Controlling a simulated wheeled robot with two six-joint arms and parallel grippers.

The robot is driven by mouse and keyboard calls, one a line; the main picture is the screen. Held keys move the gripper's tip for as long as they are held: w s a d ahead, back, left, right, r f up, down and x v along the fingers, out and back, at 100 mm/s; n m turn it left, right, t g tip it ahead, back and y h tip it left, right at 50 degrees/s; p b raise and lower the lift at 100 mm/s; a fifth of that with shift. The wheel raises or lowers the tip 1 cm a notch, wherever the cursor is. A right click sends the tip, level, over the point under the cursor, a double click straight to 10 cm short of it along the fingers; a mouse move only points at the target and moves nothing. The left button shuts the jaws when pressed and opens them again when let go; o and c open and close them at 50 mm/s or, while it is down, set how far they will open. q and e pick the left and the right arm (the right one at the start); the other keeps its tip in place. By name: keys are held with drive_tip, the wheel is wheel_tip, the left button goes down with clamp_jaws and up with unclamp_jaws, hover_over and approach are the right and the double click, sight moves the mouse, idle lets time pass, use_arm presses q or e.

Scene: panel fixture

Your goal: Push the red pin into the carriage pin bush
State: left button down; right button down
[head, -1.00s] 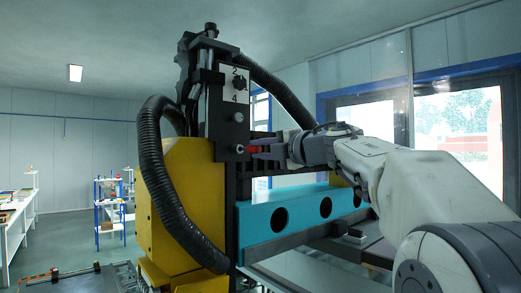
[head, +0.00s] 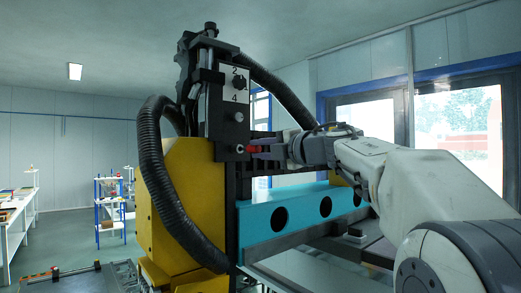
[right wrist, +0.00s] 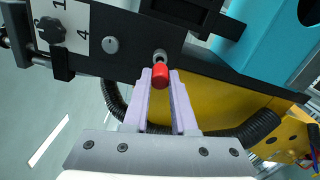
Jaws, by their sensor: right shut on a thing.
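The red pin (head: 253,149) is at the dark upright plate of the carriage, in front of the round metal pin bush (head: 240,149). In the right wrist view the red pin (right wrist: 160,76) shows its red end, with the grey bush (right wrist: 160,55) right behind it. The pin lines up roughly with the bush; how deep its tip sits is hidden. My right gripper (head: 262,149) comes in from the right. Its pale purple fingers (right wrist: 160,83) are shut on the red pin, one on each side. My left gripper is not in view.
A knob (head: 239,82) and a metal stud (head: 238,117) sit above the bush on the plate. Thick black hoses (head: 170,190) loop beside the yellow housing (head: 185,190). A turquoise beam (head: 300,215) runs below my right gripper.

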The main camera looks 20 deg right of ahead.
sight(258, 149)
drive_tip(key=shift+p+x, duration=0.95)
drive_tip(key=shift+x, duration=1)
drive_tip(key=c, duration=0.6)
unclamp_jaws()
drive_tip(key=shift+c, duration=0.2)
